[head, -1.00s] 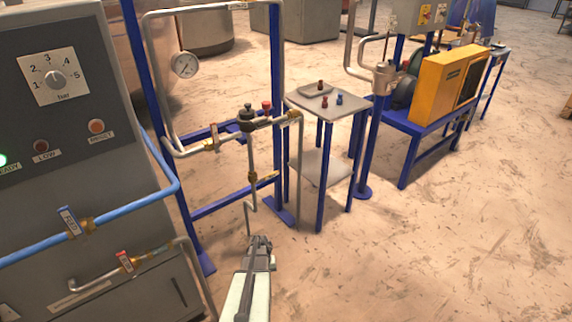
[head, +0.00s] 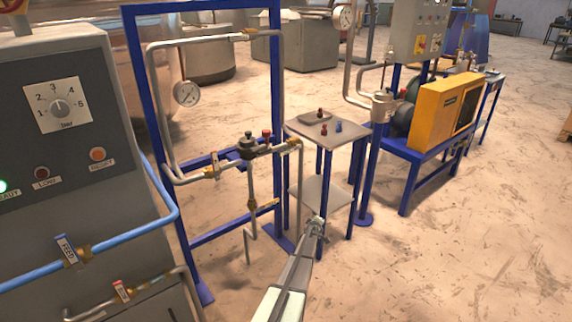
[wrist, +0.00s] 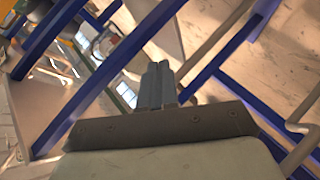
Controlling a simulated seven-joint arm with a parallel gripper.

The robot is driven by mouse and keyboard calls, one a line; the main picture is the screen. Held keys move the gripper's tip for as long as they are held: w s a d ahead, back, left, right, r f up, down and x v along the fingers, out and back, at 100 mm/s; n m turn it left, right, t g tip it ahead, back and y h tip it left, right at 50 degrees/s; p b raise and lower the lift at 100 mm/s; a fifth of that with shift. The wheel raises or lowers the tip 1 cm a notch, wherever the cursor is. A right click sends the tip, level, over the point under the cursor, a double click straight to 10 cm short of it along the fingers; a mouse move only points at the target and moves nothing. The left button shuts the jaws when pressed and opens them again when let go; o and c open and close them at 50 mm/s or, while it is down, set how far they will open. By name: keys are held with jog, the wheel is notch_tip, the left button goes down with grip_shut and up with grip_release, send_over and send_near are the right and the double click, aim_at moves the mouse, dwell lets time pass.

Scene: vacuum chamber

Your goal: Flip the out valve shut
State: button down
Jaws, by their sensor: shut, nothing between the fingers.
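My gripper (head: 316,226) is shut and empty. In the head view it is in front of the small side table, to the right of the pipe frame and apart from its valves. Its closed fingers (wrist: 158,85) point up the wrist view. Several small valves sit on the pipes: one on the left pipe (head: 216,166), one on the right pipe (head: 292,147), one on the lower vertical pipe (head: 252,204). A red-and-white lever valve (head: 122,291) sits low on the grey cabinet's pipe. I cannot read which one is marked out.
Blue posts (head: 271,100) frame the pipes, with a gauge (head: 186,93) and a black knob (head: 248,143). A side table (head: 340,134) holds small red and blue parts. A blue pipe (head: 120,235) crosses the cabinet. The floor (head: 430,265) at the right is clear.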

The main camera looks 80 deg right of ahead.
jog(key=w+d+r+n+t+h, duration=0.65)
jog(key=r+n, duration=0.45)
jog(key=n, duration=0.2)
jog(key=w+a+r+n+t, duration=0.2)
jog(key=a+r+n+t, duration=0.2)
jog(key=n+t, duration=0.3)
jog(key=w+a+r+n+t, duration=0.2)
jog(key=a+r+n+t, duration=0.2)
jog(key=n, duration=1)
jog(key=r+t, duration=0.1)
jog(key=t, duration=0.2)
jog(key=shift+w, duration=0.35)
jog(key=shift+d, duration=0.1)
